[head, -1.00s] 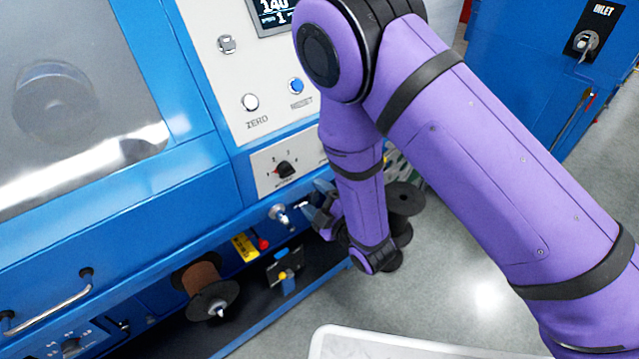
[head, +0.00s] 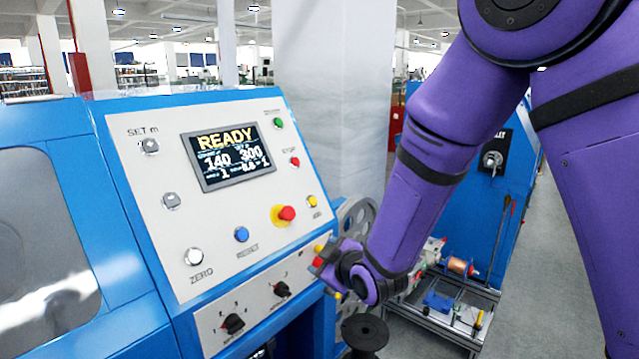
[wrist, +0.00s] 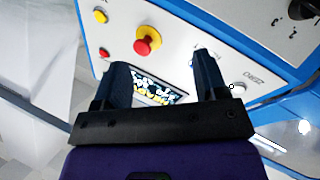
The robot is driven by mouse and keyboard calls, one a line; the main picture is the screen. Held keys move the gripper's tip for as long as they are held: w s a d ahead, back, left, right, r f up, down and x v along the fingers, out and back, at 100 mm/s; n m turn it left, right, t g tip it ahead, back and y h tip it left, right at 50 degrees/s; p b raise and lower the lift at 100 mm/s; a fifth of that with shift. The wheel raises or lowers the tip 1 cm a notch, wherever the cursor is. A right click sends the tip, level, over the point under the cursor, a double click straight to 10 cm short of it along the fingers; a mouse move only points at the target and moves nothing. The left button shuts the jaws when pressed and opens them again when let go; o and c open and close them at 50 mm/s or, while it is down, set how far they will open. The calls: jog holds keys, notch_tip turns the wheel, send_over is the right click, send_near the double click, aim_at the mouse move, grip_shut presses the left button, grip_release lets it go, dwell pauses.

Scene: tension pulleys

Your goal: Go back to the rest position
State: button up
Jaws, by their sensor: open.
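My gripper (head: 328,262) is at the lower right of the control panel in the head view, at the end of my purple arm. In the wrist view my gripper (wrist: 163,75) has its two dark fingers spread wide, with nothing between them. Behind the fingers lies the grey control panel (head: 170,235), with a screen (head: 228,155) reading READY, 140 and 300. The red emergency button on its yellow base (head: 285,214) also shows in the wrist view (wrist: 147,41), beyond the fingertips. In the head view the fingers are small and partly hidden by the wrist.
The blue machine (head: 110,335) fills the left side. A black spool (head: 365,333) stands below my wrist. A low cart (head: 450,310) with a copper-coloured spool stands behind my forearm. A blue cabinet (head: 480,215) is at the right, with open grey floor (head: 545,260) beside it.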

jog(key=s+d+r+m+g+h, duration=0.15)
jog(key=s+d+r+m, duration=0.25)
jog(key=d+r, duration=0.4)
jog(key=s+d+r+m+g+h, duration=0.1)
jog(key=s+d+r+m+h, duration=0.2)
jog(key=d+r, duration=0.5)
jog(key=s+d+r+m+g, duration=0.1)
jog(key=s+d+m, duration=0.1)
jog(key=s+d, duration=0.2)
jog(key=s+d+r+m+g+h, duration=0.1)
jog(key=s+d, duration=0.3)
jog(key=s, duration=0.7)
jog(key=s+d+r+m+g+h, duration=0.1)
jog(key=s+d+r+m+g, duration=0.1)
jog(key=s+d, duration=0.3)
jog(key=shift+s+m, duration=0.8)
jog(key=shift+s, duration=0.4)
